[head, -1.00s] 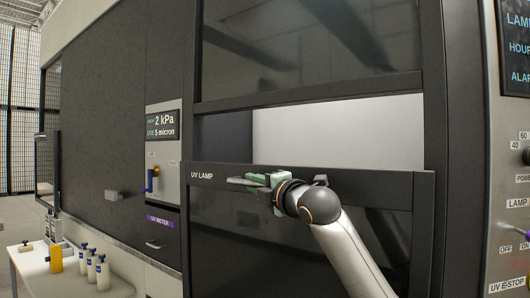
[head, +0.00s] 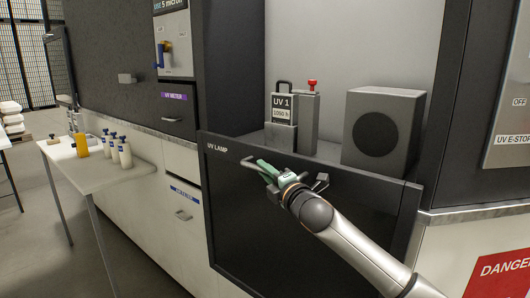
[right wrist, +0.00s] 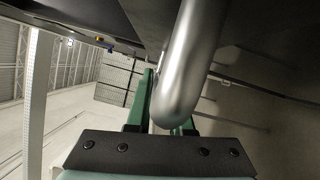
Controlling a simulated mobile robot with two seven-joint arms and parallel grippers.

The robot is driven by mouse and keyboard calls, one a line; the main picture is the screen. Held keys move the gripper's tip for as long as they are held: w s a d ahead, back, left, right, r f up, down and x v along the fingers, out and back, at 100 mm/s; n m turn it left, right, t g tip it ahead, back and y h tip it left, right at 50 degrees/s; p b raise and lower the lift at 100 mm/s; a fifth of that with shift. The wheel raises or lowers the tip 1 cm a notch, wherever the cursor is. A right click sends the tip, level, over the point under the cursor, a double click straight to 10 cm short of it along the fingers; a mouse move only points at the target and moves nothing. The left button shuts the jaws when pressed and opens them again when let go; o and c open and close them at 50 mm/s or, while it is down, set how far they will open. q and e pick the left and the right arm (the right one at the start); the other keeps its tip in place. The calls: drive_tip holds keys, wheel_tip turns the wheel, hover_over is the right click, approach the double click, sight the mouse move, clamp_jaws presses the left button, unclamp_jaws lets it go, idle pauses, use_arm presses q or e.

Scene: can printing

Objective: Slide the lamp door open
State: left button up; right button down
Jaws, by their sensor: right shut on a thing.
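The lamp door (head: 310,225) is a dark panel labelled UV LAMP, slid down so that the compartment above it is open. My right gripper (head: 262,168) is at the door's top edge, shut on the door handle (head: 245,161). In the right wrist view the handle (right wrist: 185,75) is a thick metal bar running between the green fingers (right wrist: 160,115). Inside the compartment stand a UV 1 lamp unit (head: 284,106) with a black carry handle and a grey box (head: 384,128) with a dark round face. My left gripper is not in view.
A drawer marked UV METER (head: 178,115) is left of the opening. A red DANGER sign (head: 500,278) is at the lower right.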

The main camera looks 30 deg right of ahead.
wheel_tip(320, 180, down, 5)
drive_tip(key=shift+f+b, duration=0.1)
drive_tip(key=shift+b, duration=0.65)
drive_tip(key=c, duration=0.8)
unclamp_jaws()
drive_tip(key=s, duration=1.2)
drive_tip(key=shift+s+f+b, duration=0.25)
drive_tip(key=shift+f+b, duration=0.1)
